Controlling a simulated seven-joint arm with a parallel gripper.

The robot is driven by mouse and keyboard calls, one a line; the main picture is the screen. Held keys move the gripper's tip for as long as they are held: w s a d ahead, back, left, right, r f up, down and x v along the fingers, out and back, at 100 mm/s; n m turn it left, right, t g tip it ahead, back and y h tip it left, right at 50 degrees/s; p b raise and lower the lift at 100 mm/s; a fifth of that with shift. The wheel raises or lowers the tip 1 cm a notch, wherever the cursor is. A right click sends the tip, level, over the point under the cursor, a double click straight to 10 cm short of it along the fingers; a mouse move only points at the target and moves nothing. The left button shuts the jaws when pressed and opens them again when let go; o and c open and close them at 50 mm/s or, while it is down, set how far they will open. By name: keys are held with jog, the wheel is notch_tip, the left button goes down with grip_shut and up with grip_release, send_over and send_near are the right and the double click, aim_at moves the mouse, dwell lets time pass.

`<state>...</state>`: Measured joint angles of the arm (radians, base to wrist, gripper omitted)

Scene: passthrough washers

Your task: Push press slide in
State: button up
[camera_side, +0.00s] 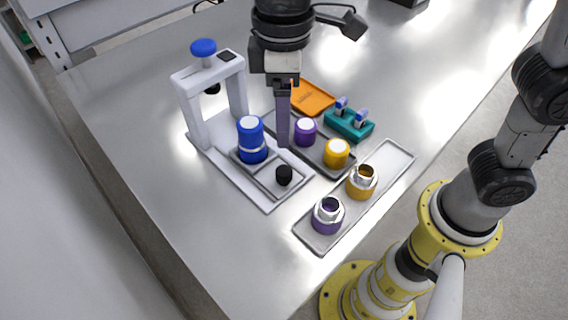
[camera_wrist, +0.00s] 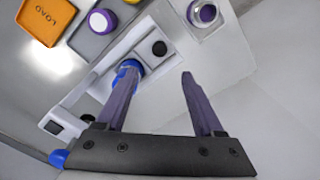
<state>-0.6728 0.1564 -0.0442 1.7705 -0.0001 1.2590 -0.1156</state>
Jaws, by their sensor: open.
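The grey press (camera_side: 190,105) is an arch with a blue knob (camera_side: 203,47) on top and a dark ram under its crossbar. Its slide (camera_side: 265,178) lies on the base, out in front of the arch. A blue cylinder with a white band and white top (camera_side: 250,125) stands upright on the slide, with a black knob (camera_side: 284,175) at the outer end. My gripper (camera_side: 283,145) points down above the slide, near the cylinder, open and empty. In the wrist view, the left finger partly hides the blue cylinder (camera_wrist: 126,75); the black knob (camera_wrist: 159,47) lies beyond the fingertips (camera_wrist: 160,73).
A grey tray (camera_side: 318,158) holds purple (camera_side: 305,131) and yellow (camera_side: 336,153) capped parts. A front tray (camera_side: 392,165) holds yellow (camera_side: 361,182) and purple (camera_side: 327,216) ringed parts. An orange tray (camera_side: 312,97) and teal holder (camera_side: 349,124) stand behind. The table left of the press is clear.

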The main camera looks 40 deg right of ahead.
aim_at(284, 170)
notch_tip(284, 170, down, 13)
jog(key=shift+r, duration=0.15)
dwell(0.4)
grip_shut()
dwell(1.2)
